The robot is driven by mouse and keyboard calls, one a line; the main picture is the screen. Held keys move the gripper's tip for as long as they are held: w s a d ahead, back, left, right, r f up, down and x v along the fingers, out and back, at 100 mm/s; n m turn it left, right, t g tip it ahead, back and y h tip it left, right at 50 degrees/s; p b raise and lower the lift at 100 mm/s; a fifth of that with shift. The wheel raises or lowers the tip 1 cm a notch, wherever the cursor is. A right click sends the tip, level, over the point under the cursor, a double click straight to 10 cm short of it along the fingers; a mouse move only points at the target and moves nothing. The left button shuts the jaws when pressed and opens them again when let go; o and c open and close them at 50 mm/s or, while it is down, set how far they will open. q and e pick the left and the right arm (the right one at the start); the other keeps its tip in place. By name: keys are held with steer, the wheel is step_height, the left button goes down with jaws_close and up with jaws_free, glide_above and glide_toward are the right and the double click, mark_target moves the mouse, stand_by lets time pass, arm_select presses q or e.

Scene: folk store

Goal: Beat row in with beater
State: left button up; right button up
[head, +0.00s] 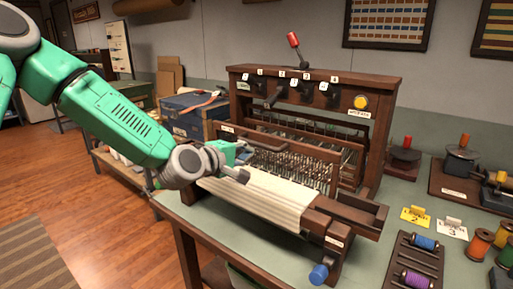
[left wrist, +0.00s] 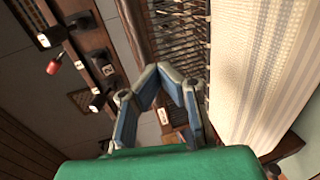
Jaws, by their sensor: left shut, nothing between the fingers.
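A dark wooden table loom (head: 376,128) stands on the table. Its beater (head: 318,152) appears to be the brown framed bar across the front of the upright wires. Cream woven cloth (head: 262,198) with ridged bands covers the front of the loom, and it fills the right of the left wrist view (left wrist: 262,70). My left gripper (head: 244,175) is shut and empty over the left part of the cloth, in front of the beater. Its fingers also show in the left wrist view (left wrist: 158,70). Whether it touches the beater or cloth cannot be told. My right gripper is out of view.
Numbered levers, one red-tipped (head: 293,40), line the loom's top. A blue box (head: 190,115) stands at the back left. Yellow (head: 416,216) and white (head: 451,228) number cards, a rack of bobbins (head: 412,262) and spools (head: 480,243) sit at the right.

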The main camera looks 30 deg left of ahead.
arm_select(q)
steer(key=shift+o, duration=0.8)
steer(key=shift+s+a+r, duration=0.15)
steer(key=shift+s+r, duration=0.1)
steer(key=shift+s, duration=0.25)
steer(key=shift+o, duration=1.1)
steer(key=v, duration=1)
steer(key=shift+s+d+f, duration=0.15)
steer(key=shift+s+d, duration=0.05)
steer(key=shift+d, duration=0.1)
steer(key=shift+a, duration=0.15)
steer(key=shift+a+f, duration=0.15)
steer(key=shift+a, duration=0.05)
